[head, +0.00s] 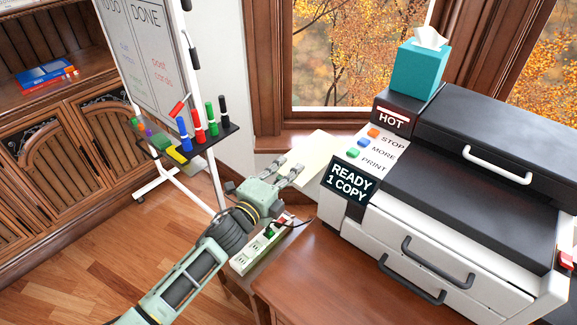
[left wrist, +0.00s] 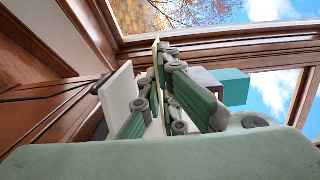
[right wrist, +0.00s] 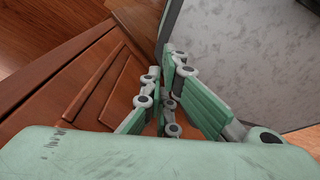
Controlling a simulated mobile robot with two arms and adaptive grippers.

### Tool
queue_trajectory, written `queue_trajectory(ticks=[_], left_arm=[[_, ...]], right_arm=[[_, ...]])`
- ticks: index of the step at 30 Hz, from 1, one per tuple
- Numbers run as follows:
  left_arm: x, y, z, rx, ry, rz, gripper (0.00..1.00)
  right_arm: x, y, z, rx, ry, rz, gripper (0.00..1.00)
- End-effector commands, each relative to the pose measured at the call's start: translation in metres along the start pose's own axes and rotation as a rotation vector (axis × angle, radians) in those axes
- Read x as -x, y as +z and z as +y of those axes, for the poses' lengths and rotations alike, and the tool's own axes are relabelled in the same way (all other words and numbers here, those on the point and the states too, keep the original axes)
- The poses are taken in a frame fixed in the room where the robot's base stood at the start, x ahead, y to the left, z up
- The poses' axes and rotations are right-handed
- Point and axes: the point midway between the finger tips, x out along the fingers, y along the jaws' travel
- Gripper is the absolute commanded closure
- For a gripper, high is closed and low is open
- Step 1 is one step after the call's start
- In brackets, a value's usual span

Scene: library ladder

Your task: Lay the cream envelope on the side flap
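The cream envelope (head: 316,152) is a pale flat sheet at the left side of the printer, just beyond my left gripper (head: 289,168). In the left wrist view it shows nearly edge-on as a thin cream strip (left wrist: 156,62) between the fingers, which look shut on it. A white panel beside the fingers in that view looks like the side flap (left wrist: 118,93). In the head view the envelope covers most of that spot, and I cannot tell whether they touch. My right gripper (right wrist: 166,70) is outside the head view; its fingers look close together with nothing between them.
The printer (head: 470,180) stands on the wooden desk (head: 325,275), with a teal tissue box (head: 418,72) on top. A power strip (head: 262,245) lies below my left gripper. A whiteboard (head: 150,60) with a marker tray stands left. A window is behind.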

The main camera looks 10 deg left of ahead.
Motion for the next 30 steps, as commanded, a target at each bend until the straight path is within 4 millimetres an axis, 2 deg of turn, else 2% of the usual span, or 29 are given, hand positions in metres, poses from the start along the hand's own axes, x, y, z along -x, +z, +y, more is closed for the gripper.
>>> queue_trajectory(ticks=[5, 11, 30], left_arm=[[0.001, 0.0, -0.001, 0.0, 0.0, -0.001, 1.0], [0.001, -0.003, 0.008, 0.002, 0.0, -0.001, 1.0], [0.005, -0.024, 0.053, 0.001, 0.0, -0.001, 1.0]], right_arm=[[0.002, 0.0, 0.0, 0.0, 0.0, 0.0, 1.0], [-0.005, 0.0, 0.0, 0.0, 0.0, 0.0, 1.0], [-0.043, 0.004, -0.001, -0.001, 0.0, 0.0, 1.0]])
